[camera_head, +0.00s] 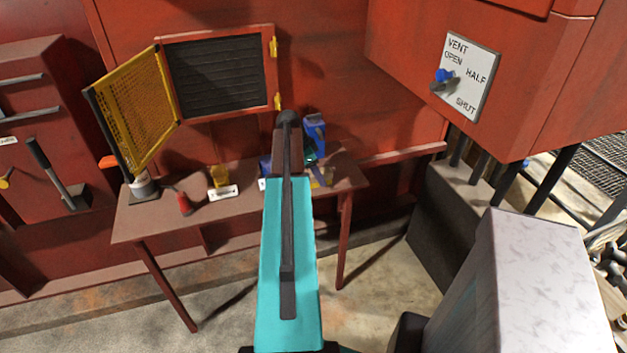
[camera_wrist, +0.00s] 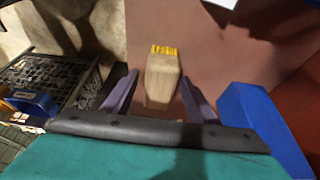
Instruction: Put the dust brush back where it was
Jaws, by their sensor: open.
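The dust brush (camera_wrist: 163,82), with a pale wooden handle and yellow bristles, shows in the wrist view. It is between the two purple fingers of my gripper (camera_wrist: 160,95), over the reddish-brown table top (camera_wrist: 205,60). The fingers are open, with the brush between them. I cannot tell whether the brush touches the table. In the head view my arm hides most of the gripper and the brush. The same table (camera_head: 160,222) stands against the red machine there.
A blue object (camera_wrist: 252,115) stands close right of the gripper in the wrist view. On the table in the head view are a red item (camera_head: 183,203), a yellow item (camera_head: 220,177) with a white label and a pale canister (camera_head: 144,187). A yellow mesh door (camera_head: 142,110) hangs open.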

